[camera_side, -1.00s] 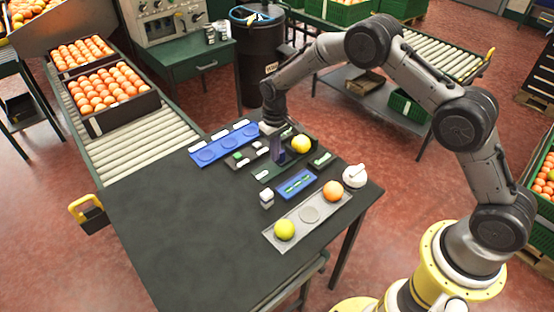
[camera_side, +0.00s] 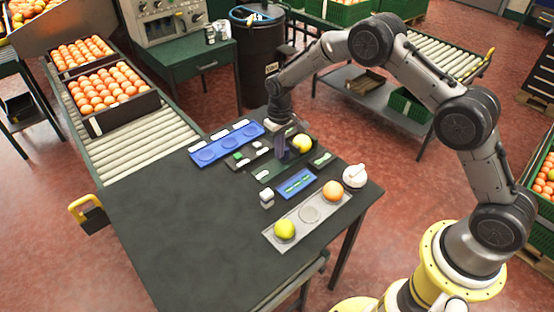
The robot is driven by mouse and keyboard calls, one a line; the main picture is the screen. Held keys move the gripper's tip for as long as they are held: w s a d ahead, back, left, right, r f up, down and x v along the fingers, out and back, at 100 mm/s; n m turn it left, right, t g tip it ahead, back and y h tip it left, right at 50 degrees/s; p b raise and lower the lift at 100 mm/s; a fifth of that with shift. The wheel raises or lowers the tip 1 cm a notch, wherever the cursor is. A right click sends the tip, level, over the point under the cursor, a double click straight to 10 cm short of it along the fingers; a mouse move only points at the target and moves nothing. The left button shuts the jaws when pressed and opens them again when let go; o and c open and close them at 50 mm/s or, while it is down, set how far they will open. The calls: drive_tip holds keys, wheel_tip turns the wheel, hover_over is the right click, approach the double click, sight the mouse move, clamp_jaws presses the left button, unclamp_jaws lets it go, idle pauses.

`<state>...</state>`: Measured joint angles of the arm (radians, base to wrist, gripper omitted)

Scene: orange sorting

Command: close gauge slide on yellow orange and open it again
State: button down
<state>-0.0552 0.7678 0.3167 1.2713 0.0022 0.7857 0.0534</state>
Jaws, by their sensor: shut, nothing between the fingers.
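The yellow orange (camera_side: 303,143) sits on the dark green gauge (camera_side: 266,175) at the back right of the table. My gripper (camera_side: 283,155) is shut and points down over the gauge, just left of the orange. A dark purplish upright piece shows at the fingertips; I cannot tell fingers from gauge slide there. The left edge of the orange is close to this piece, and I cannot tell whether they touch.
A grey tray (camera_side: 291,243) holds a yellow-green fruit (camera_side: 284,229) and an orange (camera_side: 333,191), with an empty middle hollow. A blue tray (camera_side: 226,147), a small blue pad (camera_side: 296,184), a white cube (camera_side: 266,195) and a white round pot (camera_side: 354,176) stand nearby. The table's left front is clear.

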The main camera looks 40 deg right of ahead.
drive_tip(key=shift+a, duration=0.1)
idle(0.9)
drive_tip(key=shift+d, duration=0.4)
idle(0.8)
drive_tip(key=shift+a, duration=0.15)
drive_tip(key=shift+a, duration=1)
wheel_tip(320, 180, up, 8)
idle(0.5)
